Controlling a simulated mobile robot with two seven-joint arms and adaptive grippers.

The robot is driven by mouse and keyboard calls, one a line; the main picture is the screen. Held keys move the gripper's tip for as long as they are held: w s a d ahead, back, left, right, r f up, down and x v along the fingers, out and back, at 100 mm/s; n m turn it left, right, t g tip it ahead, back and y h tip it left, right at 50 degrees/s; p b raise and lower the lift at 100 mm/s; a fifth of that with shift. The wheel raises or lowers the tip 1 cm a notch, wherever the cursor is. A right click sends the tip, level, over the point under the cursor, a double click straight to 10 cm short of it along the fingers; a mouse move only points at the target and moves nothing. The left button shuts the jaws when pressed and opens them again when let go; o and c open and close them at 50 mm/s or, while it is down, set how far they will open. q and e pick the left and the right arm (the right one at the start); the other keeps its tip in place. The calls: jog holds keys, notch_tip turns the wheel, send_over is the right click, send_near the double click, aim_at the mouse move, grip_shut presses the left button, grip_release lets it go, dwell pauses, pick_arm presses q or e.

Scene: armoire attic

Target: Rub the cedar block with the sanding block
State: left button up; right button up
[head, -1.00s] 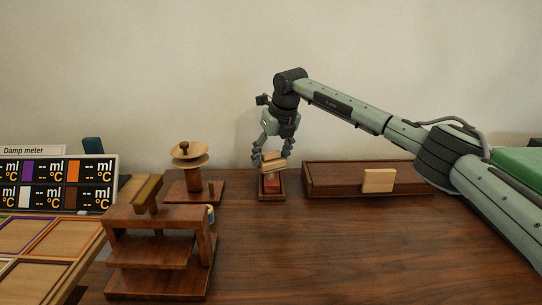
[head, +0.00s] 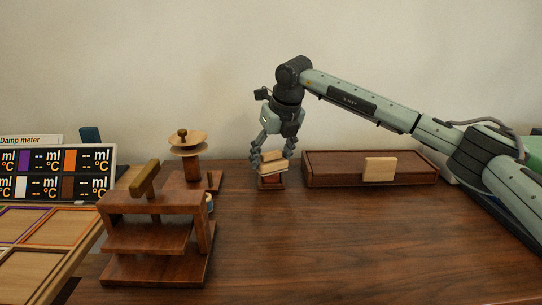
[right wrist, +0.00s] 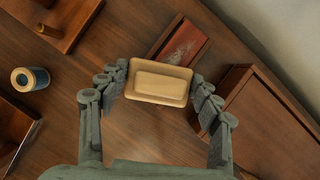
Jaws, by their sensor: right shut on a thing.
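The pale wooden sanding block (head: 273,165), with a raised top, is held in my right gripper (head: 271,160) near the back of the desk. It shows between both fingers in the right wrist view (right wrist: 159,83). Below it is a small dark wood holder with a reddish piece, perhaps the cedar block (head: 271,181). That piece also shows in the right wrist view (right wrist: 184,45), partly hidden by the sanding block. I cannot tell whether the two touch. My left gripper is not in view.
A long dark wooden box (head: 338,171) with a pale panel (head: 380,169) stands to the right. A stepped wooden stand (head: 155,225) and a round-topped wooden stand (head: 188,150) are on the left. The front right of the desk is clear.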

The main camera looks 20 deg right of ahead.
jog(key=shift+s, duration=0.25)
jog(key=shift+w, duration=0.1)
jog(key=shift+w+d+p, duration=0.1)
jog(key=shift+w+p, duration=0.35)
jog(key=shift+w, duration=0.15)
jog(key=shift+w+d+p, duration=0.25)
jog(key=shift+w+p, duration=0.15)
jog(key=shift+w, duration=0.45)
jog(key=shift+w+d+p, duration=0.2)
jog(key=shift+w+p, duration=0.15)
jog(key=shift+w, duration=0.45)
jog(key=shift+w+d+p, duration=0.25)
jog(key=shift+w+p, duration=0.15)
jog(key=shift+w, duration=0.45)
jog(key=shift+w+d+f, duration=0.1)
jog(key=shift+w+d, duration=0.1)
jog(key=shift+w, duration=0.25)
notch_tip(320, 180, up, 6)
jog(key=p, duration=0.4)
jog(key=shift+p, duration=0.3)
